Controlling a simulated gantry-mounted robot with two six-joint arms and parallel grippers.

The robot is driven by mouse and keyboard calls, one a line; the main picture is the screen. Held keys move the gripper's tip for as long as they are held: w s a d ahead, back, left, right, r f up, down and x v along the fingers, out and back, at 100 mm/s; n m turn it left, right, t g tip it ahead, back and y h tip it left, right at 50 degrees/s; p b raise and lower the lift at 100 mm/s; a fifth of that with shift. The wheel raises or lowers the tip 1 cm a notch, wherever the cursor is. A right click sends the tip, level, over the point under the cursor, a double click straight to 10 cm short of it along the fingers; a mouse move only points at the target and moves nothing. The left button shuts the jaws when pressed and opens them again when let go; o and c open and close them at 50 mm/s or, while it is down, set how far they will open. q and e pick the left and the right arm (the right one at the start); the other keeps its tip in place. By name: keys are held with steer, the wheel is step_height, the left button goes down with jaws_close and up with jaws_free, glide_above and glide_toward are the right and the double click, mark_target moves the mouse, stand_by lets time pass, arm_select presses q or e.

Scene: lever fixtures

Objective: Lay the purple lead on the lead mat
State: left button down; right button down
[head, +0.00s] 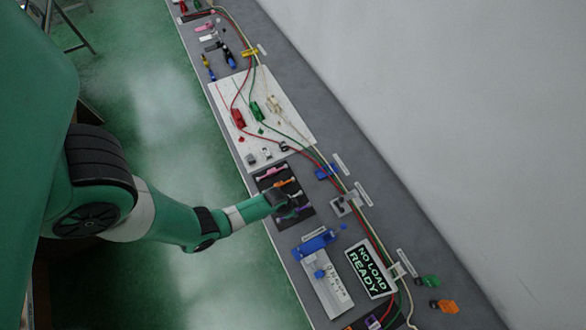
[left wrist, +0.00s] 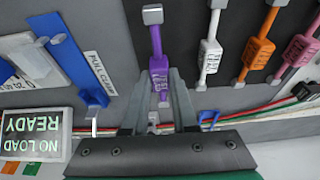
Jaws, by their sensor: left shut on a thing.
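The purple lead (left wrist: 156,42) has a purple body with grey ends and runs up and down between my fingers in the left wrist view. My left gripper (left wrist: 162,82) is shut on its lower part. Whether the lead touches the surface beneath cannot be told. In the head view my left gripper (head: 282,202) is over the dark mat (head: 266,184), and the purple lead (head: 296,213) shows partly beside it near the mat's lower edge. A white lead (left wrist: 210,50), an orange lead (left wrist: 260,44) and a pink lead (left wrist: 302,44) lie alongside. My right gripper is not in view.
A blue lever fixture (head: 318,242) and a "NO LOAD READY" display (head: 370,268) stand below the mat. Red, green and white cables (head: 327,168) run along its right side. A white board (head: 285,110) lies above it.

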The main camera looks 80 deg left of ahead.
arm_select(q)
steer(key=shift+f, duration=0.1)
steer(key=shift+f+b, duration=0.65)
steer(key=shift+b, duration=0.05)
steer(key=shift+f, duration=0.1)
steer(key=shift+f+b, duration=0.5)
steer(key=shift+b, duration=0.05)
steer(key=shift+c, duration=0.7)
jaws_free()
steer(key=shift+r, duration=0.1)
